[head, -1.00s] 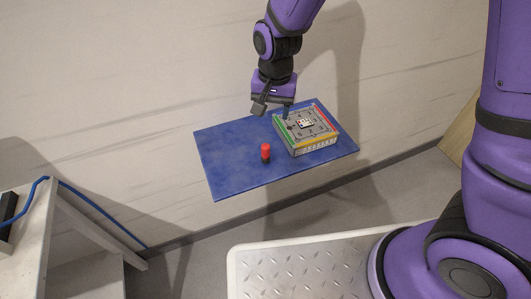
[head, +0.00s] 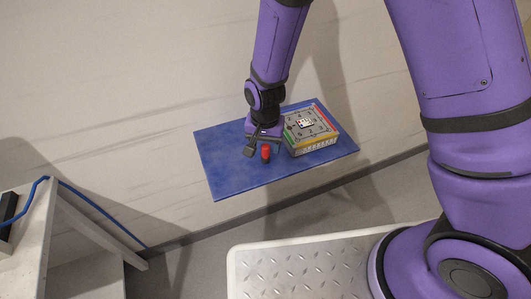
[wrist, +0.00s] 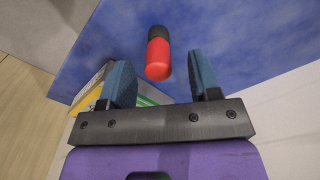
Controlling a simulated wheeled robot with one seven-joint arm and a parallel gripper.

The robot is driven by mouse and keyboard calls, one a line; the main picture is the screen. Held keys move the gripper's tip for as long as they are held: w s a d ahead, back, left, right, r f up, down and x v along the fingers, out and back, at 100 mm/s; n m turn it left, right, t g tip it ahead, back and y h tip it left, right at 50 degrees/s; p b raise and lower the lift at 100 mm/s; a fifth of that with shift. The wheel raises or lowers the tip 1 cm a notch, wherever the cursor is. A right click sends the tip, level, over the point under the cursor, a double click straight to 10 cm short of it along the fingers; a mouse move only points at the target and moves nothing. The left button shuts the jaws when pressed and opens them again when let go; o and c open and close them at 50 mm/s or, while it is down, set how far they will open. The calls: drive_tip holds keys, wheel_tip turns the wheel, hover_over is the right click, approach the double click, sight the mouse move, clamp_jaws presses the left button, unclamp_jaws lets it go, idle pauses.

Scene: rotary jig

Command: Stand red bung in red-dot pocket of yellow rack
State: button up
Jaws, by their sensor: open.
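A square jig box (head: 296,140) stands right of the bung, with green, red and yellow edges. Its yellow side (head: 318,139) faces front. I cannot make out a red-dot pocket.
The blue board (head: 228,165) has free room to the left and front. The box corner (wrist: 93,98) lies close behind my left finger in the wrist view. A pale wall stands behind the board. A light table with a blue cable (head: 100,209) is at far left.

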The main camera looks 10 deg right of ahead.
sight(265, 145)
drive_tip(key=shift+f, duration=1.55)
clamp_jaws()
drive_tip(key=shift+r, duration=0.15)
drive_tip(key=shift+r, duration=0.6)
wheel_tip(265, 145, up, 2)
drive_tip(key=shift+r, duration=0.1)
drive_tip(key=s+a, duration=0.2)
drive_tip(key=s, duration=0.5)
drive_tip(key=s+a+r, duration=0.1)
drive_tip(key=s+a, duration=0.1)
drive_tip(key=s, duration=0.6)
drive_tip(key=shift+s+a+r, duration=0.15)
drive_tip(key=shift+a, duration=0.25)
